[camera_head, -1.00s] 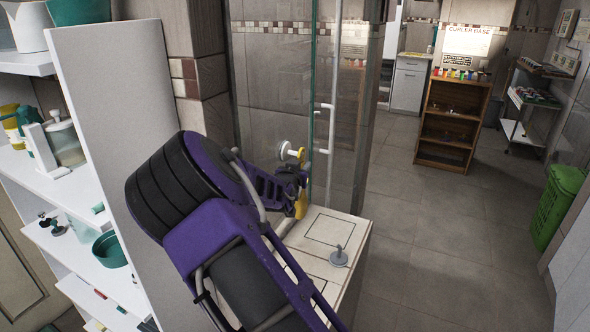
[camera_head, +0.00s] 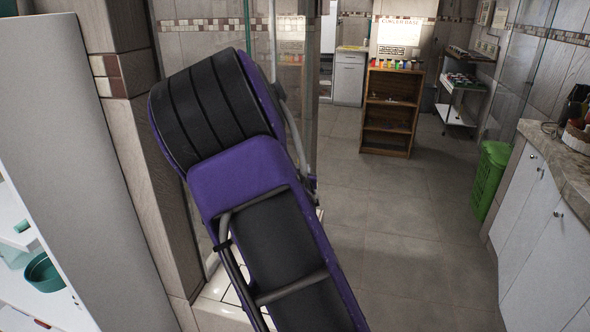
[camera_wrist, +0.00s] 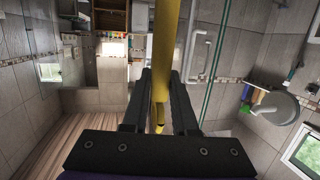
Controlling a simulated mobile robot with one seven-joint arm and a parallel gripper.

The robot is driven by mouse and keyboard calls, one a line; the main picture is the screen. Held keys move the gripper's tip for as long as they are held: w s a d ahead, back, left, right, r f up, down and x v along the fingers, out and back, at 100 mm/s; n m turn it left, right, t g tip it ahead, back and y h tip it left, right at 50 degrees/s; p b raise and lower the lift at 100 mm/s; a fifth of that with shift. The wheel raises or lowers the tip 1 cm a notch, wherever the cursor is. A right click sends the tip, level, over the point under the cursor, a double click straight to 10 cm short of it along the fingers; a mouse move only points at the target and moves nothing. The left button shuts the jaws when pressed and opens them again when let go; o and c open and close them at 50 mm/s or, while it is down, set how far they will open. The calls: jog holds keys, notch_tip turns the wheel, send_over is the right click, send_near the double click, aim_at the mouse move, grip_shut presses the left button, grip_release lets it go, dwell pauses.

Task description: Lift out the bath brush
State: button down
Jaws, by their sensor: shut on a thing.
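In the wrist view my gripper (camera_wrist: 160,88) is shut on a long yellow handle, which I take to be the bath brush (camera_wrist: 166,35). The handle runs between the two dark fingers, out past the top edge of the picture, and a short end shows below the fingers. No brush head can be made out. In the head view my own purple and black arm hides the gripper and the brush.
White shelves with a teal bowl (camera_head: 44,272) stand at the lower left. A wooden shelf unit (camera_head: 390,110) is at the back. A green bin (camera_head: 490,180) and a white cabinet (camera_head: 530,215) line the right. The grey tiled floor (camera_head: 410,240) between is clear.

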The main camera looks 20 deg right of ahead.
jog(key=shift+r, duration=0.1)
jog(key=shift+r+p, duration=0.75)
jog(key=shift+r, duration=0.4)
jog(key=shift+a+f, duration=0.1)
